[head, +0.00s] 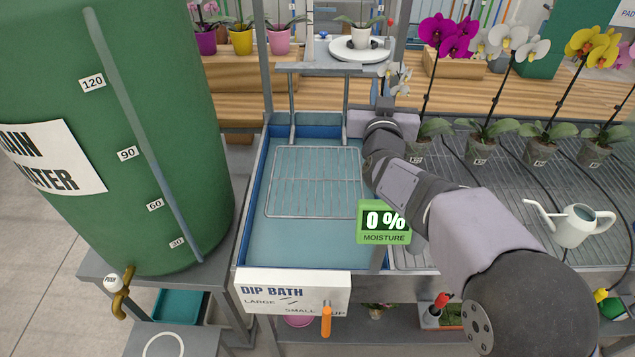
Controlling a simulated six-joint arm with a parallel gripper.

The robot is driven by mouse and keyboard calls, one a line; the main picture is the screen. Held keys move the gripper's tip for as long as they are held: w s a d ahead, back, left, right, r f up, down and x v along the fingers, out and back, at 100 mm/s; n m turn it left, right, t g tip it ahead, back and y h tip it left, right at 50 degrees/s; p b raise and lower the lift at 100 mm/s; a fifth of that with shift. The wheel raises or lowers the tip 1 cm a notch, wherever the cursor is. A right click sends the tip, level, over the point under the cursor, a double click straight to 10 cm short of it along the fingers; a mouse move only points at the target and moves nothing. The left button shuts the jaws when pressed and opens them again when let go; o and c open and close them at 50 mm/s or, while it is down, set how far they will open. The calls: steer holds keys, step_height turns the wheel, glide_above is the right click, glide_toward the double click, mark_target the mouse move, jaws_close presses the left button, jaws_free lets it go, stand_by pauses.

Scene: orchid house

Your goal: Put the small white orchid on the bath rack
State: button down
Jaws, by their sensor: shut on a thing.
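The small white orchid (404,76) shows as a few white blooms just above and beyond my gripper. Its pot is hidden behind the gripper and wrist. My gripper (385,104) is shut on the orchid, at the far right corner of the dip bath; the grip itself is mostly hidden. The bath rack (300,182) is a wire grid in the blue dip bath (252,190), with nothing on it. My gripper is beyond the rack and to its right.
A metal frame (292,105) stands at the bath's far end. A moisture sign (384,222) stands by its right edge. Several potted orchids (481,140) and a watering can (574,226) stand on the right bench. A green rain-water tank (150,150) is left.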

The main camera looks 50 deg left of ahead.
steer(key=s+a+f+n+g+y+b, duration=0.2)
steer(key=s+a+f+n+g+y, duration=0.15)
steer(key=s+a, duration=0.75)
step_height(320, 180, down, 10)
steer(key=p, duration=0.1)
steer(key=shift+s+d+p, duration=0.35)
steer(key=shift+d+p, duration=0.05)
steer(key=shift+f+m, duration=0.15)
steer(key=shift+m, duration=0.1)
steer(key=c, duration=2.3)
jaws_free()
steer(key=o, duration=0.4)
